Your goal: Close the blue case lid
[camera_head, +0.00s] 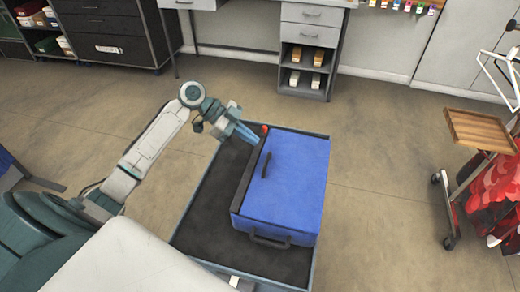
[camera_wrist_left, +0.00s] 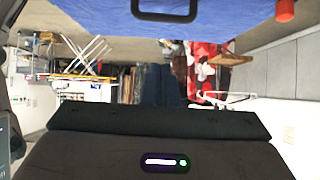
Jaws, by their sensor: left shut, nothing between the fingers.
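The blue case (camera_head: 290,180) stands on a dark-topped low platform. Its broad blue lid faces up and looks down on the case, but I cannot tell whether it is fully shut. A black handle (camera_head: 266,165) is near its left side, another is on its near face, and a black strip runs along its left edge. My left gripper (camera_head: 257,141) is shut and empty at the far left corner of the case, beside a small red piece (camera_head: 265,129). In the left wrist view, the blue surface (camera_wrist_left: 90,12) fills the top, with a black handle; contact is unclear. My right gripper is out of view.
The platform (camera_head: 207,205) has bare dark surface left of the case. A wheeled rack with a wooden tray (camera_head: 480,130) and red clothes (camera_head: 490,195) stands at the right. Grey drawers (camera_head: 310,38) stand at the back. Floor between them is clear.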

